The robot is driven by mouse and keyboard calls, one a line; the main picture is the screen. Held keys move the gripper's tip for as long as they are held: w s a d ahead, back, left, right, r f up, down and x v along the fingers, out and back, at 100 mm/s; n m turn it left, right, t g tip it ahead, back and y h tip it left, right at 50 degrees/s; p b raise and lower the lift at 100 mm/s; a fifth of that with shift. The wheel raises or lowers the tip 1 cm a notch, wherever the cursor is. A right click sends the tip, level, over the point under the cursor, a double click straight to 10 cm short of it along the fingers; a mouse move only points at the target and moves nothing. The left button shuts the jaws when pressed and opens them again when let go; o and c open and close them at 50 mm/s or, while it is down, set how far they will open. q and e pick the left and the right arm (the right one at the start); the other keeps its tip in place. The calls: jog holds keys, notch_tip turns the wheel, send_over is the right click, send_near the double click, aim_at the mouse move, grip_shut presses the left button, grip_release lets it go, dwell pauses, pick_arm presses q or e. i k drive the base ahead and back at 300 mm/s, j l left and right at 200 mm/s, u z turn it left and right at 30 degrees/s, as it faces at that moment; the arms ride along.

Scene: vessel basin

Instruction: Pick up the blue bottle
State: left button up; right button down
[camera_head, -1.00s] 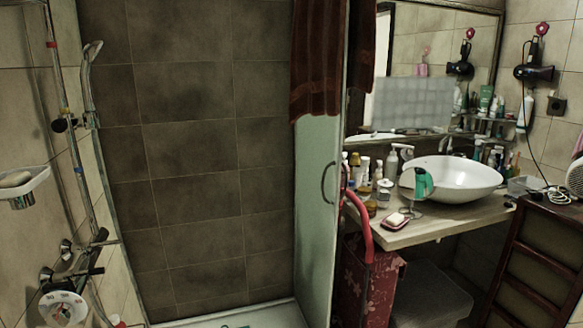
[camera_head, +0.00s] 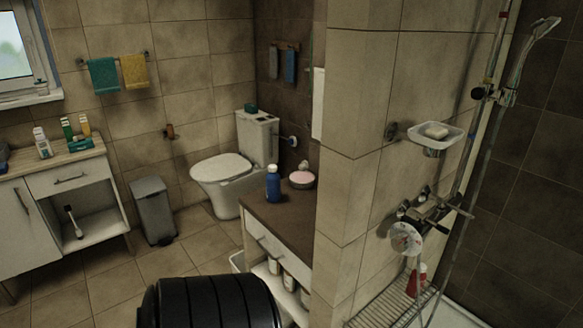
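A blue bottle (camera_head: 273,186) with a pale cap stands upright on the brown top of a small cabinet (camera_head: 283,222), left of the tiled partition wall. A round container with a pink top (camera_head: 302,178) stands just behind it to the right. Neither of my grippers shows in the view.
A black ribbed cylindrical object (camera_head: 210,302) fills the bottom centre, in front of the cabinet. A toilet (camera_head: 228,172) and a grey bin (camera_head: 153,208) stand behind. A white counter (camera_head: 60,165) is at left. The tiled floor (camera_head: 190,255) between is open.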

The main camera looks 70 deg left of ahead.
aim_at(272, 185)
jog(key=u, duration=2.7)
jog(key=i+u, duration=0.15)
jog(key=u, duration=0.2)
jog(key=j+u, duration=0.1)
jog(key=u, duration=0.2)
jog(key=i, duration=3.4)
jog(key=i+z, duration=0.25)
jog(key=z, duration=0.15)
jog(key=i+j+z, duration=0.1)
jog(key=z, duration=0.3)
jog(key=i+j+z, duration=0.2)
jog(key=z, duration=0.2)
jog(key=i+z, duration=0.1)
jog(key=z, duration=1.8)
